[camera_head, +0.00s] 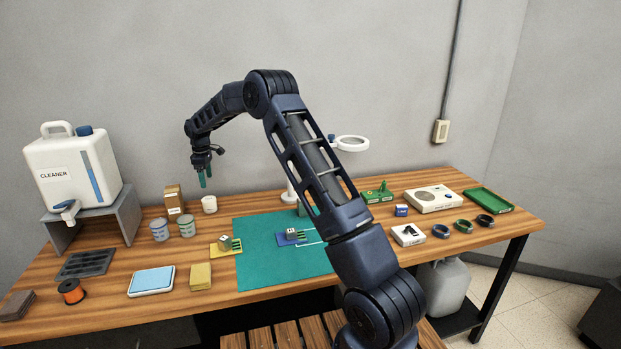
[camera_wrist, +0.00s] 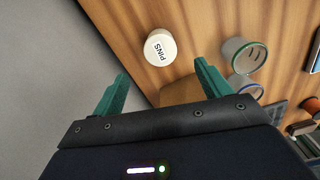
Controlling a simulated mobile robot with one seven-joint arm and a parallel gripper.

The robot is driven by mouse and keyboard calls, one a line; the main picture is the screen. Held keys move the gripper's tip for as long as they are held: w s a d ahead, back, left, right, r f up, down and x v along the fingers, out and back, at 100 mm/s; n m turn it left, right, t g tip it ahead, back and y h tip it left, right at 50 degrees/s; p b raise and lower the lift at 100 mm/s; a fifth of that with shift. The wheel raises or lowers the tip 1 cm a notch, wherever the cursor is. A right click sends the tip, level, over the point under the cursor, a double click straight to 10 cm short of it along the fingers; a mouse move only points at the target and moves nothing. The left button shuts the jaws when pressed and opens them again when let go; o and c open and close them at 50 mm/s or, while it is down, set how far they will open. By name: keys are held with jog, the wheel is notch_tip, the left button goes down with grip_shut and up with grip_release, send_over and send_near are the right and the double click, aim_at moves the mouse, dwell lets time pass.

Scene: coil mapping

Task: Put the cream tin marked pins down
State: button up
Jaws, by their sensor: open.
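The cream tin marked pins (camera_wrist: 160,47) stands on the wooden table, below and ahead of my open fingers in the wrist view. In the head view the cream tin (camera_head: 209,204) is upright near the back edge of the table. My gripper (camera_head: 204,176) hangs above the table, a little above the tin and apart from it. In the wrist view my gripper (camera_wrist: 162,88) has its two green fingers spread wide with nothing between them.
A brown box (camera_head: 174,199) stands left of the tin. Two glass jars (camera_head: 186,227) stand in front of it. A green mat (camera_head: 262,262) lies to the right, with small blocks on it. A cleaner jug (camera_head: 70,165) sits on a grey stand at the left.

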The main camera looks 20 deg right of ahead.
jog(key=s+d+r+m+t, duration=0.2)
jog(key=s+d+r+m, duration=0.5)
jog(key=s+d+r, duration=1.6)
jog(key=s+d+r+m+t, duration=0.1)
jog(key=s+d+r+m, duration=0.25)
jog(key=s+d, duration=0.85)
jog(key=s+d+f+m, duration=0.1)
jog(key=s+f+m, duration=0.1)
jog(key=s, duration=0.7)
jog(key=s+d+f+m+t, duration=0.1)
jog(key=s+d+f+m, duration=0.1)
jog(key=s, duration=0.8)
notch_tip(320, 180, down, 3)
jog(key=shift+d+r+m+t, duration=0.1)
jog(key=shift+d+m+t, duration=0.15)
jog(key=shift+m, duration=0.3)
